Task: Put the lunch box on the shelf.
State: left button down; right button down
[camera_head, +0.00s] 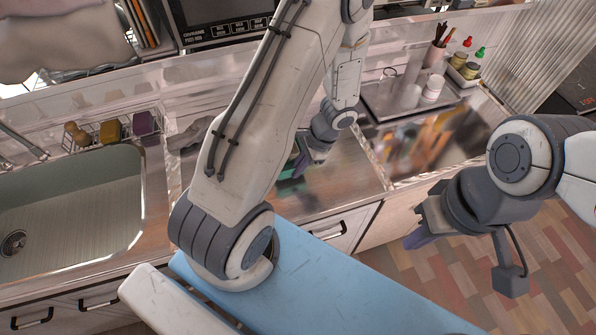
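A small dark green item (287,172), possibly the lunch box, is on the metal counter, mostly hidden behind my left arm. My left gripper (303,165) points down right beside it, with purple fingertips low near the counter. Whether the fingers touch or hold the item is not clear. My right gripper (418,238) is at the right, in front of the counter and above the wooden floor, with purple fingertips pointing left. Nothing is visible in it, and its finger gap is not clear. I cannot tell which surface is the shelf; a pale ledge (205,72) runs along the back wall.
A sink (75,205) is at the left, with a wire rack (112,133) of sponges behind it. A tray (377,95) with white cups, a utensil holder (434,55) and bottles stand at the back right. A reflective dark panel (430,142) lies right of the counter.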

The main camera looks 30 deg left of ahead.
pick_arm(q)
jog(key=shift+f, duration=1.15)
jog(key=shift+f, duration=0.15)
jog(key=c, duration=1.1)
grip_release()
